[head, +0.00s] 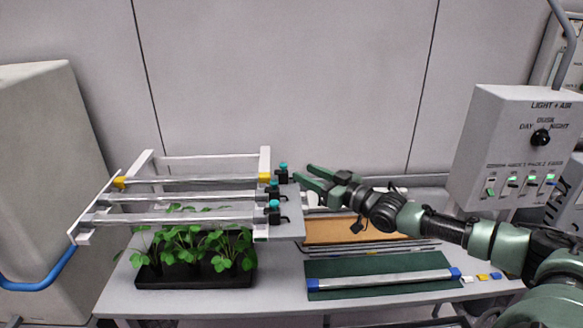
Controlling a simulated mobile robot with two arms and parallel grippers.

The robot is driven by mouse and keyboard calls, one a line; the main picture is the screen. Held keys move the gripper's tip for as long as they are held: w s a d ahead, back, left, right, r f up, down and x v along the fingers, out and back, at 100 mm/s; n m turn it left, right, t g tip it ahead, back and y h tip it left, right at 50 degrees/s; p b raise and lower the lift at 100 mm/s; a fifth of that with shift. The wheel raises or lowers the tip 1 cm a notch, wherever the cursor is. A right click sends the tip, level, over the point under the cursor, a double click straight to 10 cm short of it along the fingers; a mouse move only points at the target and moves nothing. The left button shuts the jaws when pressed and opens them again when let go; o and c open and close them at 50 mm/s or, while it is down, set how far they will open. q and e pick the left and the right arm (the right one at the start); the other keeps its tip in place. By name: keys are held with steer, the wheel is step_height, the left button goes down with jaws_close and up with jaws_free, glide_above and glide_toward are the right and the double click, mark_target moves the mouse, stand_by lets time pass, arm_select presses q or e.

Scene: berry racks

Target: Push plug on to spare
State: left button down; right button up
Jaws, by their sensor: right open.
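A long silver bar with blue ends (385,282), which may be the spare, lies on a green mat (345,267) at the front right of the table. Black plug-like fittings with teal tops sit at the right ends of the rack's bars: a rear one (282,175), a middle one (272,189) and a front one (273,213). My right gripper (302,173) is open, its fingers pointing left just right of the rear fitting. I cannot tell whether it touches anything. A small black piece (358,226) shows below my right wrist; I cannot tell what it is. My left gripper is not in view.
The white rack (151,170) stands over a black tray (180,280) of green plants. A brown board (330,232) lies behind the mat, partly behind my right arm. A grey control box (500,125) with switches stands at right. Small coloured blocks (482,277) lie at the table's right.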

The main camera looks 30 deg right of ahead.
mark_target(286, 166)
steer(key=x, duration=0.3)
steer(key=shift+a+f, duration=0.1)
steer(key=shift+f, duration=0.1)
steer(key=shift+p+x, duration=0.45)
steer(key=shift+x, duration=0.75)
steer(key=shift+w, duration=0.25)
steer(key=shift+w+a, duration=0.1)
steer(key=shift+w, duration=0.1)
steer(key=shift+w+a+f, duration=0.1)
steer(key=shift+w, duration=0.15)
jaws_close()
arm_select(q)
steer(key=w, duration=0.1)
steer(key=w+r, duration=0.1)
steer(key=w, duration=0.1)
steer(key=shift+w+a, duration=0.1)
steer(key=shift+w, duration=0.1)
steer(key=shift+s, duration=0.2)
